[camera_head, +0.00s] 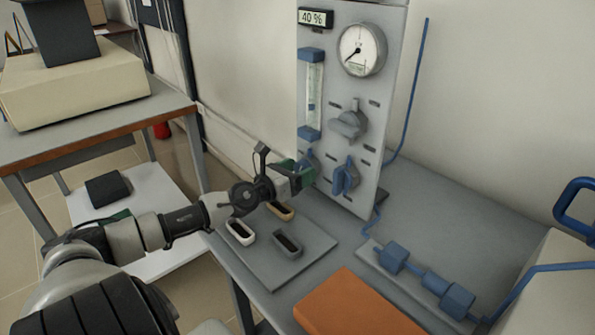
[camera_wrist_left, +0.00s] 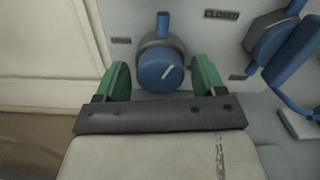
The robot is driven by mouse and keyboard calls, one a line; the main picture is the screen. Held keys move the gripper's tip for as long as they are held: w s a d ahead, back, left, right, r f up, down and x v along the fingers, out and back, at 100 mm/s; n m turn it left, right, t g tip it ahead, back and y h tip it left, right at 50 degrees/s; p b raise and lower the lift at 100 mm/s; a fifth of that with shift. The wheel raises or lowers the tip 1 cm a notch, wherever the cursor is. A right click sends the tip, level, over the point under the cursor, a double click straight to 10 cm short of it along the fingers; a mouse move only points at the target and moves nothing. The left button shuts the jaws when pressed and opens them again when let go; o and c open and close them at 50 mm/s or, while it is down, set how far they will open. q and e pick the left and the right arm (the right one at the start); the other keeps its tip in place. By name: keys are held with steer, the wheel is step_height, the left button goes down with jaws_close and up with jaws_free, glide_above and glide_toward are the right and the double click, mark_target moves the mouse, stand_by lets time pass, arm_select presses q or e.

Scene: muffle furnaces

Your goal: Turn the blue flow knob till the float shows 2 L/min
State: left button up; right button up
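The blue flow knob (camera_head: 311,157) sits low on the grey panel, under the flow tube (camera_head: 313,93), and is partly hidden by my left gripper. The float's reading is too small to tell. My right gripper is not in view.
A grey knob (camera_head: 349,122) and a blue handle (camera_head: 346,178) are close by on the panel, under a gauge (camera_head: 362,50) and a 40 % display (camera_head: 315,18). A tray (camera_head: 312,257) with small boats lies below, beside an orange mat (camera_head: 355,308).

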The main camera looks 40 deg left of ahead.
arm_select(q)
steer(key=c, duration=0.8)
steer(key=shift+o, duration=0.2)
steer(key=shift+n, duration=0.6)
steer(key=o, duration=0.9)
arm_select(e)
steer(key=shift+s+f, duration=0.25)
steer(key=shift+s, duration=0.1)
arm_select(q)
steer(key=shift+o, duration=0.2)
steer(key=shift+s, duration=0.1)
